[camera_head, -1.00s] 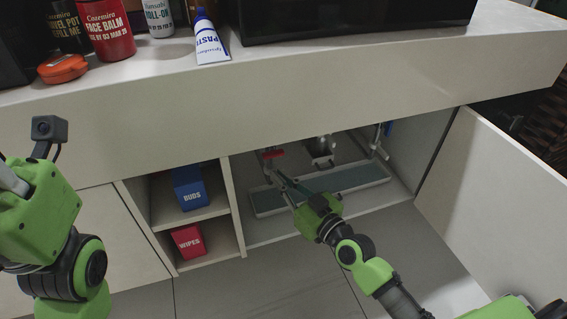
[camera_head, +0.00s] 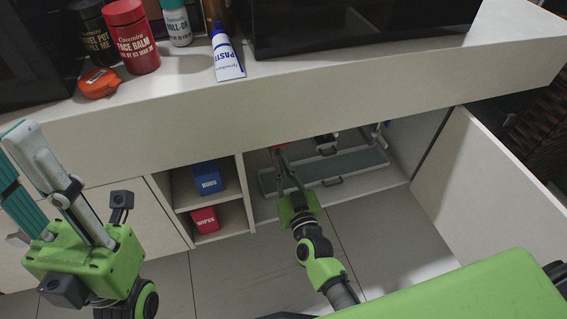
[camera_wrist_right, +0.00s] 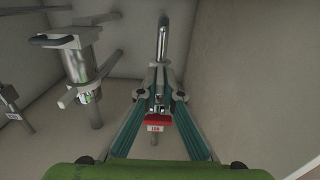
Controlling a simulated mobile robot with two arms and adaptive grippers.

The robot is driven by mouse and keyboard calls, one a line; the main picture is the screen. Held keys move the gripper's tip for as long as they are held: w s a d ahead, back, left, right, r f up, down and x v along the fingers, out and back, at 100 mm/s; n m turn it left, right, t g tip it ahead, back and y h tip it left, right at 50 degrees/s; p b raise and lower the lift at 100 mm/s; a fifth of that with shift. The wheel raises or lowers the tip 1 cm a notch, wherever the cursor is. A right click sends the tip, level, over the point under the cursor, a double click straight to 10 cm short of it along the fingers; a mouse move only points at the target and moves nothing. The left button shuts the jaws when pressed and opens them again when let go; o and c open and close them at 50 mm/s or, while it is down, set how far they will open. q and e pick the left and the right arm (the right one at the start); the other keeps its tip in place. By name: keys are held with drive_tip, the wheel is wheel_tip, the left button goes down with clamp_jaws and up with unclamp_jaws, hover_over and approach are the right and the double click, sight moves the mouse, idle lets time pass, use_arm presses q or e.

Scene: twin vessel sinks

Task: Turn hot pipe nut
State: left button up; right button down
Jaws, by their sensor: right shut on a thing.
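In the right wrist view a chrome pipe (camera_wrist_right: 163,38) runs down to a metallic fitting, the hot pipe nut (camera_wrist_right: 158,84), between my fingertips. A red piece with a white label (camera_wrist_right: 156,123) sits just below it. My right gripper (camera_wrist_right: 159,97) is shut on the nut, and the fingers partly hide it. In the head view my right gripper (camera_head: 281,158) reaches into the open cabinet under the counter; the red piece (camera_head: 283,146) shows at its tips. My left gripper (camera_head: 25,165) is raised at the left, away from the cabinet; its opening is unclear.
A chrome drain fitting (camera_wrist_right: 76,62) stands left of the pipe. A shallow tray (camera_head: 350,174) lies on the cabinet floor. An open door (camera_head: 490,170) bounds the right. Shelves with a blue box (camera_head: 207,178) and red box (camera_head: 204,220) are at left.

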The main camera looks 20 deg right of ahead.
idle(0.4)
drive_tip(key=c, duration=2.2)
unclamp_jaws()
drive_tip(key=s, duration=1.2)
drive_tip(key=shift+s, duration=0.1)
